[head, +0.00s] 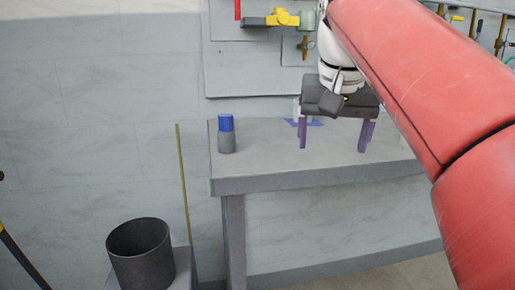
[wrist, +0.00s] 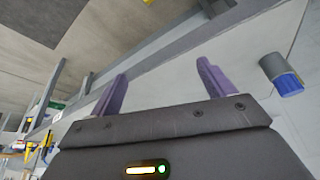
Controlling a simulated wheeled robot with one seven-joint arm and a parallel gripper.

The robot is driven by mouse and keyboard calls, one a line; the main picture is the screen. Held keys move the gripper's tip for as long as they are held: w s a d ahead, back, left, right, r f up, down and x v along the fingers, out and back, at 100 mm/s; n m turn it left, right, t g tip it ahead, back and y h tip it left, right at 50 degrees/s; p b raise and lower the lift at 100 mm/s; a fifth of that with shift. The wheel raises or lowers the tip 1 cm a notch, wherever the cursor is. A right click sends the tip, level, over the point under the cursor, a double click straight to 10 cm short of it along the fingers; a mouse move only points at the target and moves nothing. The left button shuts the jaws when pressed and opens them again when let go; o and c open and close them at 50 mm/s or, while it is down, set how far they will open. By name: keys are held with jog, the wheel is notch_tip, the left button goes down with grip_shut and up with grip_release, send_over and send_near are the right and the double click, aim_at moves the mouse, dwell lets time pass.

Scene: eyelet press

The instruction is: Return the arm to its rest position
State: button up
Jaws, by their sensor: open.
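My gripper (head: 333,148) is in the head view, just over or in front of the grey table (head: 260,160), toward its right part. Its two purple fingers point down and stand wide apart, with nothing between them. In the wrist view my gripper (wrist: 160,72) also shows its fingers apart and empty. My red and white arm reaches in from the upper right and covers the right side of the head view. A blue and white item behind the gripper is mostly hidden, and I cannot tell what it is.
A grey bottle with a blue cap (head: 226,135) stands upright on the table's left end, apart from my gripper; it also shows in the wrist view (wrist: 282,75). A dark bin (head: 141,255) stands at lower left.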

jog(key=s+d+f, duration=0.1)
jog(key=s+f, duration=0.4)
jog(key=f, duration=0.4)
jog(key=s+f+n, duration=0.1)
jog(key=s+f, duration=0.4)
jog(key=f, duration=0.5)
jog(key=s+d+f+n+t, duration=0.1)
jog(key=s+f, duration=0.4)
jog(key=f, duration=0.5)
jog(key=shift+s+d+y, duration=0.35)
jog(key=shift+s+y, duration=0.05)
